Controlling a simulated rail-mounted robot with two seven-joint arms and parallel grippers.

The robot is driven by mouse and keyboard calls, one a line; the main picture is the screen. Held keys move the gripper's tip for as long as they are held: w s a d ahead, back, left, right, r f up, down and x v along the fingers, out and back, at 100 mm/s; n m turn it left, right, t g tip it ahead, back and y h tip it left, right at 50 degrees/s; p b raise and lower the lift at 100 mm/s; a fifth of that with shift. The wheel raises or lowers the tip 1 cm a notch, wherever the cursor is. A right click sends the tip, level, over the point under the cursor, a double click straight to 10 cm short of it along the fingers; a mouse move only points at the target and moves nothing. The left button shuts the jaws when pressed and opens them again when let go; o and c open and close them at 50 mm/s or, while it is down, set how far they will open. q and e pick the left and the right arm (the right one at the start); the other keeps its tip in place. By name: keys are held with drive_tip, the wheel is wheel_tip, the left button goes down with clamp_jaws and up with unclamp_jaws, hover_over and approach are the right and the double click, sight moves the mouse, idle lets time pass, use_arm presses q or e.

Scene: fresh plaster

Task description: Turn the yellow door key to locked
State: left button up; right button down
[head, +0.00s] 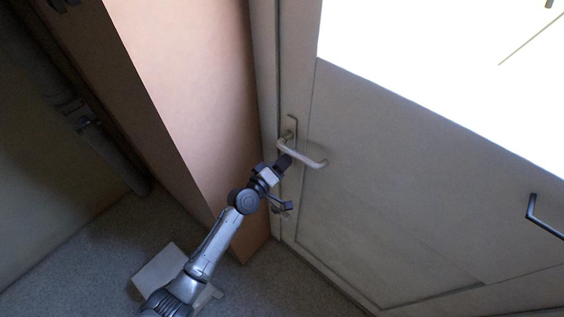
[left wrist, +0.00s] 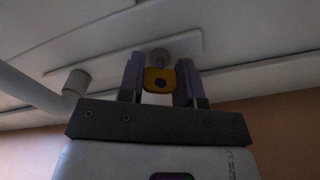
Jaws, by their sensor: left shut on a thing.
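In the left wrist view the yellow key (left wrist: 159,82) sits between the two fingers of my left gripper (left wrist: 160,80), which is shut on it. Its bow, with a dark hole, faces the camera. Just behind it is a round lock part (left wrist: 160,56) on the pale door plate (left wrist: 110,62). In the head view my left gripper (head: 284,163) is at the door, just below the lever handle (head: 305,154). The key is hidden there. I cannot tell how far the key is turned. My right gripper is not in view.
The door (head: 390,190) has a bright upper panel (head: 450,70). The lever handle projects close to my left gripper and also shows in the left wrist view (left wrist: 30,88). A pinkish wall (head: 200,90) stands left of the door. A pale slab (head: 160,268) lies on the floor.

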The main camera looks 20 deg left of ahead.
use_arm(q)
drive_tip(key=n, duration=0.4)
drive_tip(key=shift+p, duration=0.3)
drive_tip(key=shift+n, duration=0.7)
drive_tip(key=o, duration=0.9)
